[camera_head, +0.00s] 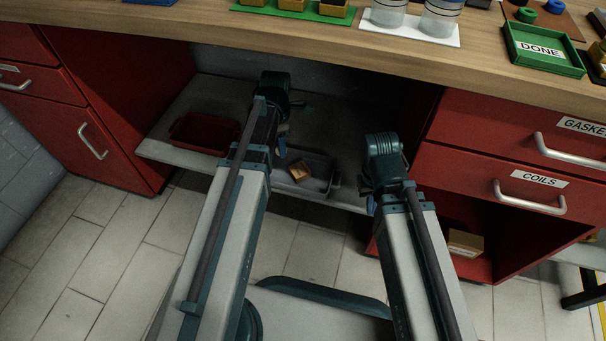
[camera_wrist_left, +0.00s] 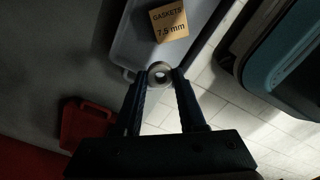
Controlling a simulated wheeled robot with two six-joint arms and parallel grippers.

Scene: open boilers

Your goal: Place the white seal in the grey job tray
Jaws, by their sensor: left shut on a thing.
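In the left wrist view, my left gripper (camera_wrist_left: 160,85) is shut on the white seal (camera_wrist_left: 160,72), a small ring held at the fingertips. The ring shows beside the near edge of the grey job tray (camera_wrist_left: 128,45); its height above the tray is unclear. In the head view, the grey tray (camera_head: 322,165) lies on the low shelf under the bench, and my left gripper (camera_head: 282,148) is at its left side. The seal cannot be made out there. My right gripper (camera_head: 371,204) is right of the tray, its fingers mostly hidden by its arm.
A cardboard box marked GASKETS 7.5 mm (camera_wrist_left: 170,22) sits in the grey tray; it also shows in the head view (camera_head: 299,170). A red tray (camera_head: 205,132) lies left on the shelf (camera_head: 160,150). Red drawers (camera_head: 520,135) stand right. The bench top (camera_head: 300,38) overhangs.

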